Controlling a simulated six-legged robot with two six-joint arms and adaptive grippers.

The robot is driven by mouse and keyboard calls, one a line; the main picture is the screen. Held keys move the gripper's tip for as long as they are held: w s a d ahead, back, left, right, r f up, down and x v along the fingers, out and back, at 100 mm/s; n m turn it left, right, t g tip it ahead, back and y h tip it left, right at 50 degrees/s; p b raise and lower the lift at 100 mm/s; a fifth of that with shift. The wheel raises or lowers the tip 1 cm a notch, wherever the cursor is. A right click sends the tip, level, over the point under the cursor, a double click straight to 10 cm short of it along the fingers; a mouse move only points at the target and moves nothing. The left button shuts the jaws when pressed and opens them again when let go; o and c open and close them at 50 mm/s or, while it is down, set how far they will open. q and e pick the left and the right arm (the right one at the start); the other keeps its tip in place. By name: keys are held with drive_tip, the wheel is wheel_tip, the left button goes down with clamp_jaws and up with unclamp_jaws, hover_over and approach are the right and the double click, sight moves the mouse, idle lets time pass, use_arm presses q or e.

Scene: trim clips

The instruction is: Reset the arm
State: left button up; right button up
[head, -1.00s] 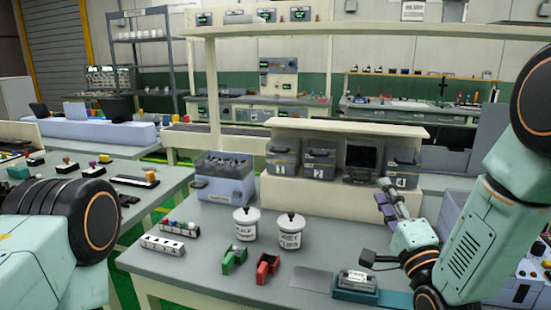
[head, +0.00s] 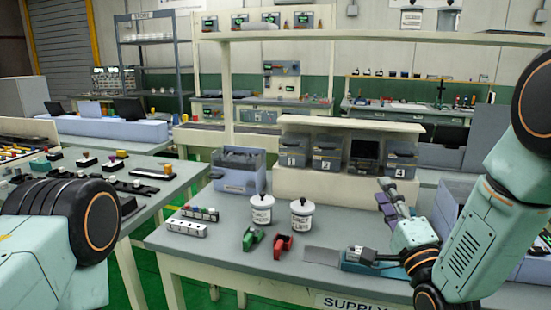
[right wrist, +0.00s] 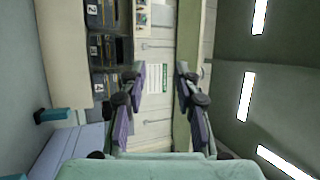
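My right gripper (head: 391,196) is raised over the right part of the supply table (head: 225,262), in front of the numbered bins. In the right wrist view its two purple-grey fingers (right wrist: 160,92) stand apart with nothing between them, so it is open and empty. My left arm enters from the left edge in the head view, with a thick black joint showing. Its gripper is out of the picture.
On the table stand two white lidded canisters (head: 262,210), a green holder (head: 252,240), a red holder (head: 283,247), a white block strip (head: 180,228) and a blue-grey bin (head: 238,172). Numbered grey bins (head: 326,157) sit on a raised shelf behind. Another table (head: 140,188) stands left.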

drive_tip(key=s+f+n+g+h, duration=0.1)
drive_tip(key=s+f+n+g, duration=0.45)
drive_tip(key=f, duration=0.85)
drive_tip(key=s+f+n+g+h, duration=0.15)
drive_tip(key=s+f+g, duration=0.55)
drive_tip(key=f, duration=0.7)
drive_tip(key=s+f+n+g, duration=0.2)
drive_tip(key=s+f+g, duration=0.15)
drive_tip(key=s, duration=0.65)
drive_tip(key=s+f+n+g, duration=0.3)
drive_tip(key=s+f, duration=0.1)
drive_tip(key=s, duration=0.5)
drive_tip(key=s+f+n+g, duration=0.2)
drive_tip(key=s+f+g, duration=0.1)
drive_tip(key=s, duration=0.7)
use_arm(q)
wheel_tip(320, 180, down, 10)
drive_tip(key=b, duration=1)
use_arm(e)
wheel_tip(320, 180, down, 10)
drive_tip(key=shift+w+d, duration=0.25)
drive_tip(key=shift+d, duration=0.1)
drive_tip(key=shift+h, duration=0.25)
use_arm(q)
drive_tip(key=shift+c, duration=0.8)
